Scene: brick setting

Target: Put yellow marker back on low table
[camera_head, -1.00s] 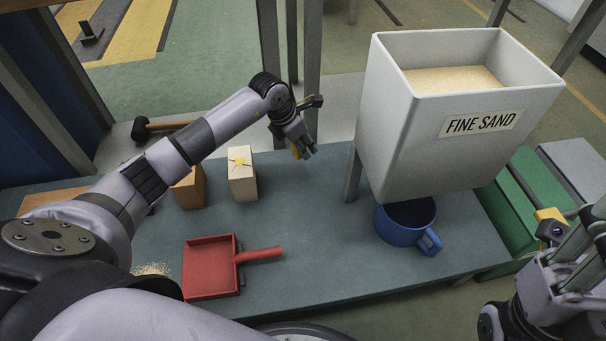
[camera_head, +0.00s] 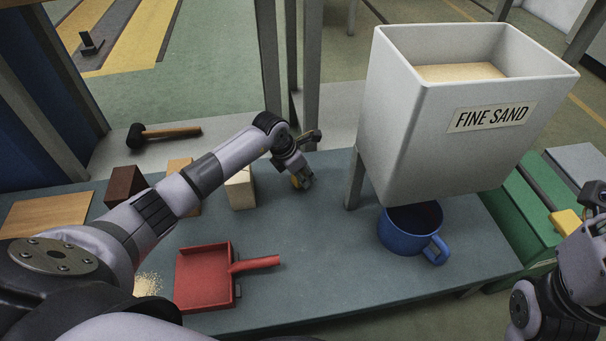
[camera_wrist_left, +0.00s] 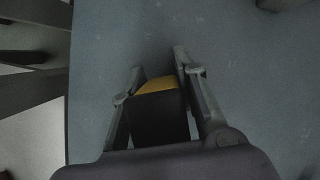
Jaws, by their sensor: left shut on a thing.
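My left gripper (camera_head: 304,182) is shut on the yellow marker (camera_head: 296,182), low over the far part of the low table (camera_head: 330,235), left of the sand bin's leg. In the left wrist view, the marker shows as a dark block with a yellow end (camera_wrist_left: 158,86) between the two fingers of my left gripper (camera_wrist_left: 157,72). Whether it touches the table is unclear. My right gripper (camera_head: 594,203) is partly cut off at the right edge, close to a yellow piece (camera_head: 566,222); its jaw state is unclear.
A white bin of fine sand (camera_head: 430,140) stands above a blue mug (camera_head: 402,236). Wooden blocks (camera_head: 240,190) stand left of my gripper. A mallet (camera_head: 165,133) lies behind. The table's middle is clear.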

